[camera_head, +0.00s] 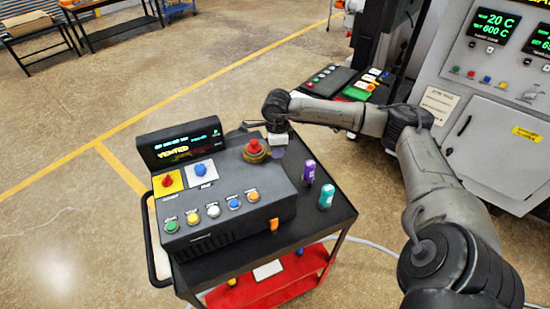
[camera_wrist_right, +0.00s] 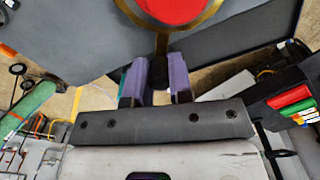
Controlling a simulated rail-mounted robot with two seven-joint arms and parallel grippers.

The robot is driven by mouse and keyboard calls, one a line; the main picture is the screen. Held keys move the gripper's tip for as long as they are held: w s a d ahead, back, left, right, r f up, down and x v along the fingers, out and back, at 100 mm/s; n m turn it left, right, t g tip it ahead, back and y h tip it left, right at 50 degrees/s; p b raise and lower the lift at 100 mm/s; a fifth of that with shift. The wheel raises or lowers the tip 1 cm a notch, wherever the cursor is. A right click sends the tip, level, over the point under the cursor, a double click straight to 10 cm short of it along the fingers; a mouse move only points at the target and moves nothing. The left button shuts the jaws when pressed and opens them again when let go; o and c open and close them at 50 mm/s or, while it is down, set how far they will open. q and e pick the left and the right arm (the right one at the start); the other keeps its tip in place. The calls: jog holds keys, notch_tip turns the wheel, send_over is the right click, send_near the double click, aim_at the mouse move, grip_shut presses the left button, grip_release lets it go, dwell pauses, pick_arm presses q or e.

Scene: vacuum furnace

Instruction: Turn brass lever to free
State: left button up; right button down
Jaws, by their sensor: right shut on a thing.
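The brass lever (camera_wrist_right: 161,45) reaches from a brass ring around a red knob (camera_wrist_right: 175,8) down to my right gripper (camera_wrist_right: 156,75). The gripper's two purple-padded fingers are shut on the lever's outer end. In the head view, the red knob (camera_head: 254,147) with its brass ring sits on the top of the black control console (camera_head: 228,236), at its back right. My right gripper (camera_head: 268,137) is just beyond it, and the lever there is too small to make out clearly. The display (camera_head: 178,149) reads VENTED. My left gripper is not in view.
A purple cylinder (camera_head: 309,170) and a teal cylinder (camera_head: 326,196) stand on the cart right of the console. Red (camera_head: 168,180) and blue (camera_head: 201,169) push buttons sit at the console's left. The furnace cabinet (camera_head: 490,125) stands at the right.

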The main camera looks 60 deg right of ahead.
jog(key=n, duration=0.1)
jog(key=d+n+b, duration=0.1)
jog(key=shift+w+d+n, duration=0.25)
jog(key=shift+w+n, duration=0.05)
jog(key=shift+w, duration=0.05)
dwell(0.4)
jog(key=c, duration=1)
grip_release()
jog(key=shift+r, duration=0.1)
jog(key=shift+r+b, duration=0.35)
jog(key=shift+r, duration=6.5)
